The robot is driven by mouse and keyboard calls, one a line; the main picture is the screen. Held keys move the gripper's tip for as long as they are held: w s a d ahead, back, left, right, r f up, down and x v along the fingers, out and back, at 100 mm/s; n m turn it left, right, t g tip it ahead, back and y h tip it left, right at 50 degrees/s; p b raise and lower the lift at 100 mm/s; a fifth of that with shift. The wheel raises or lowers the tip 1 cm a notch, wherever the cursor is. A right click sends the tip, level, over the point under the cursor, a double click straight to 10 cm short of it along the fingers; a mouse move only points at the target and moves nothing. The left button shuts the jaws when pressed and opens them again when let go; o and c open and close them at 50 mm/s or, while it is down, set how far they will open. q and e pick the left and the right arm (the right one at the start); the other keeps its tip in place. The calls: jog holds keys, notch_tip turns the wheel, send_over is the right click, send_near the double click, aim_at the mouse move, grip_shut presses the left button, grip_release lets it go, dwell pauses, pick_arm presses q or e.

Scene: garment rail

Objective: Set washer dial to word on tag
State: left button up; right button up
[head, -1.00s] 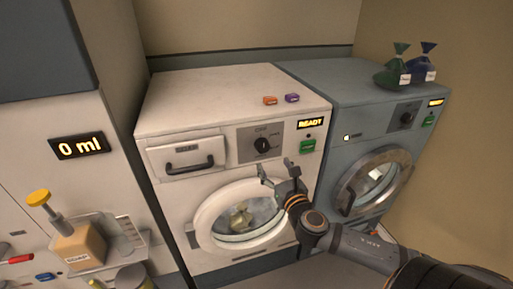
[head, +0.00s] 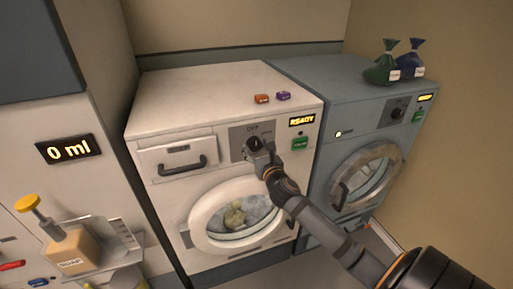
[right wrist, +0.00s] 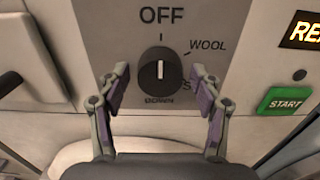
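The white washer (head: 165,105) has a black dial (right wrist: 160,77) with its white pointer line up at OFF. The right wrist view shows WOOL at upper right, a word starting with S partly hidden at right, and DOWN at the bottom. My right gripper (head: 259,152) is open in front of the dial, one finger on each side, with visible gaps to the knob. A green bag (head: 382,70) and a blue bag (head: 410,62) on the grey-blue washer carry white tags too small to read. My left gripper is not in view.
The white washer's display (head: 302,120) reads READY above a green START button (right wrist: 286,100). Its closed round door shows pale yellowish laundry inside. An orange block (head: 262,98) and a purple block (head: 283,96) lie on top. A soap bottle (head: 75,250) stands at lower left.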

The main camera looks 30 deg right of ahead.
jog(key=c, duration=0.9)
jog(key=shift+o, duration=0.2)
